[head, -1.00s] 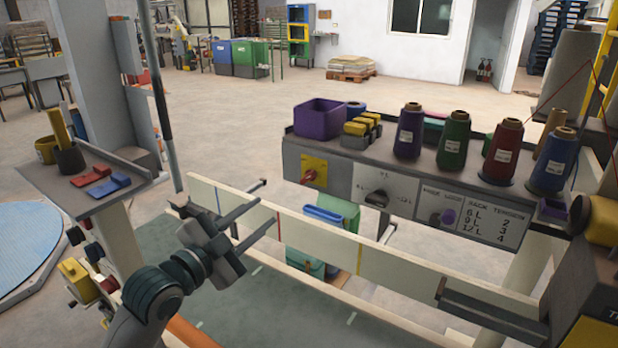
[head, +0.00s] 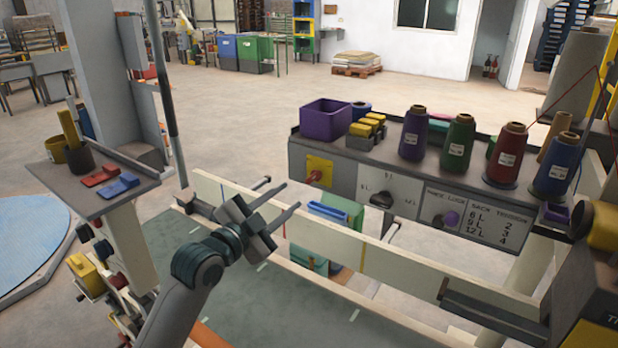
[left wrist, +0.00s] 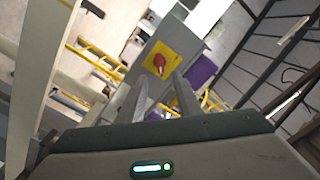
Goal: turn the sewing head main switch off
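The sewing head main switch is a red rotary handle (head: 314,176) on a yellow plate (head: 320,165), at the left end of the grey control panel's front. It also shows in the left wrist view as a red handle (left wrist: 158,61) on a tilted yellow plate, just beyond the fingers. My left gripper (head: 293,198) is open and empty, a little left of and below the switch in the head view, with its two fingers apart and pointing right. It does not touch the switch. My right gripper is not in view.
The panel (head: 340,181) also carries a black selector knob (head: 381,199) and a purple knob (head: 451,219). A purple bin (head: 325,120) and several thread cones stand on top.

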